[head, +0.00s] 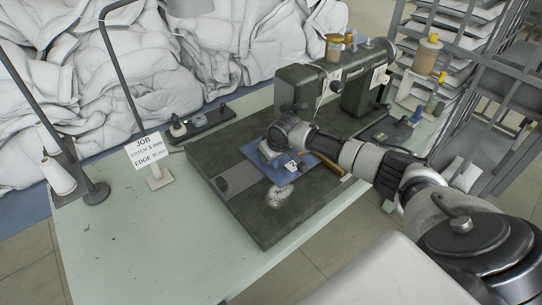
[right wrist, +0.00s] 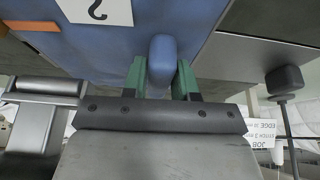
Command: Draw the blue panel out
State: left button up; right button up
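My right gripper (head: 268,153) is over the panel's left part. In the right wrist view the green fingertips of my right gripper (right wrist: 160,78) sit close against both sides of the knob, apparently gripping it. The arm hides part of the panel in the head view. My left gripper is not in view.
The sewing machine (head: 335,85) stands behind the panel. A job sign (head: 146,150), thread cones (head: 58,175) and a lamp post stand on the green table (head: 130,235) at left. Duvets (head: 150,60) heap behind. A metal rack (head: 475,60) is at right. The table's front left is clear.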

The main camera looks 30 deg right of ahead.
jog(key=c, duration=0.5)
jog(key=shift+a+r+p, duration=0.15)
jog(key=shift+a+p, duration=0.45)
jog(key=shift+a, duration=0.1)
grip_shut()
jog(key=shift+s+a+p, duration=0.15)
jog(key=shift+a+p, duration=0.7)
jog(key=shift+a, duration=0.55)
jog(key=shift+s+a+p, duration=0.15)
jog(key=shift+a+p, duration=0.65)
jog(key=shift+a, duration=0.6)
jog(key=o, duration=1.1)
grip_release()
jog(key=shift+c, duration=0.2)
jog(key=v, duration=1)
jog(key=shift+r+b, duration=0.35)
